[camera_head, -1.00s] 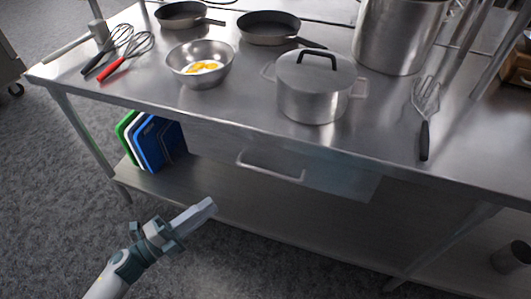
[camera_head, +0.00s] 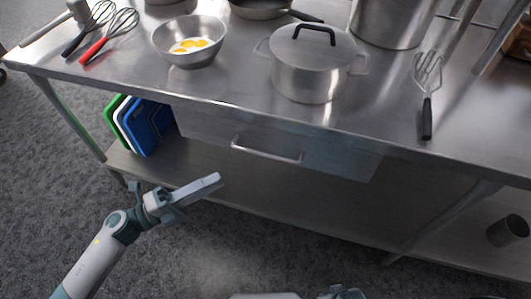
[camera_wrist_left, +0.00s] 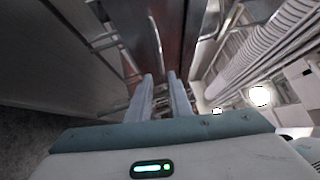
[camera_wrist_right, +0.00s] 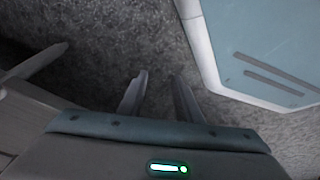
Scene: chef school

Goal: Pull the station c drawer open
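The steel drawer (camera_head: 330,155) hangs under the worktop in the head view. Its front looks flush under the table edge, and its bar handle (camera_head: 266,152) faces me. My left gripper (camera_head: 218,179) is below and left of the handle, apart from it. In the left wrist view its two fingers (camera_wrist_left: 162,85) stand a little apart with nothing between them. My right gripper (camera_wrist_right: 160,80) is open and empty above the floor in the right wrist view. Its fingers do not show clearly in the head view.
The steel worktop (camera_head: 215,88) carries a lidded pot (camera_head: 308,75), a bowl with eggs (camera_head: 188,44), whisks (camera_head: 108,36) and a spatula (camera_head: 427,100). Cutting boards (camera_head: 150,125) stand on the lower shelf (camera_head: 225,180). The space before the handle is clear.

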